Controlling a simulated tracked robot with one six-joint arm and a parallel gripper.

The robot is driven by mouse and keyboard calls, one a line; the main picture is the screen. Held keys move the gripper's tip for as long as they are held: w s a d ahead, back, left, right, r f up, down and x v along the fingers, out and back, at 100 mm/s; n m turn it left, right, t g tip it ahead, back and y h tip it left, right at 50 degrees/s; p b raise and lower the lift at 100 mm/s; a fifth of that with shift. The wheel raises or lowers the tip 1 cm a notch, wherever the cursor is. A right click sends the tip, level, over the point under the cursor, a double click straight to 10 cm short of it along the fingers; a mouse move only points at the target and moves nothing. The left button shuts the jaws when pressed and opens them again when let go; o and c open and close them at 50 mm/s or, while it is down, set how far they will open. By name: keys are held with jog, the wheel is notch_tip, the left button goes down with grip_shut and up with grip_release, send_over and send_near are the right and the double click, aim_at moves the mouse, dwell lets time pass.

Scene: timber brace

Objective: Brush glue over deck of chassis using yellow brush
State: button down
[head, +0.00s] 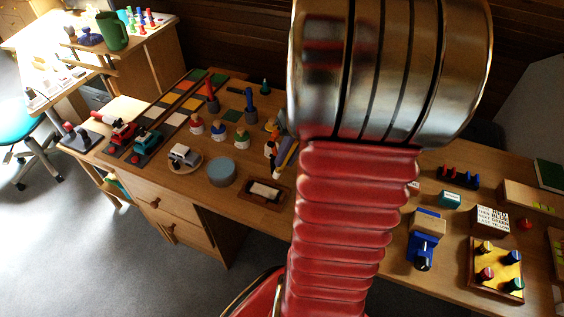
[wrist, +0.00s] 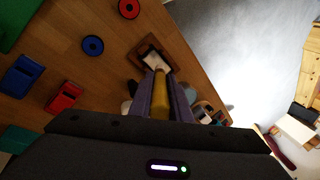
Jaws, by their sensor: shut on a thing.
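My gripper (wrist: 160,85) is shut on the yellow brush (wrist: 160,98), which stands between its two purple fingers. The brush's far end points at a small brown tray (wrist: 140,47) with a white pad inside; whether it touches cannot be told. The tray (head: 283,206) also lies near the desk's front edge in the head view, just below the purple finger. A small grey-white vehicle (head: 184,155) sits on a round wooden plate left of the tray; it may be the chassis, but I cannot tell for sure. My arm hides the middle of the desk.
A grey-blue round disc (head: 222,172) stands between the vehicle and tray. A blue vise (head: 424,246) with a wooden block and a yellow peg board (head: 497,268) are at right.

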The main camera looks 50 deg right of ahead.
jog(key=shift+f, duration=3.65)
jog(key=shift+f, duration=0.8)
jog(key=shift+w+a+r, duration=0.1)
jog(key=shift+w+a, duration=0.15)
jog(key=shift+w, duration=0.4)
jog(key=shift+w+a, duration=0.2)
jog(key=shift+w, duration=0.45)
jog(key=shift+w+a+r, duration=0.1)
jog(key=shift+w+a, duration=0.15)
jog(key=shift+w, duration=0.4)
jog(key=shift+w+a+f, duration=0.1)
jog(key=shift+w+a, duration=0.1)
jog(key=shift+w, duration=0.45)
jog(key=shift+w+a, duration=0.25)
jog(key=shift+w, duration=0.35)
jog(key=shift+w+a+f, duration=0.1)
jog(key=shift+w+a, duration=0.1)
jog(key=shift+w, duration=0.45)
jog(key=shift+s, duration=0.1)
jog(key=shift+s+d, duration=0.35)
jog(key=shift+s, duration=0.6)
jog(key=shift+s+d, duration=0.3)
jog(key=shift+s, duration=0.6)
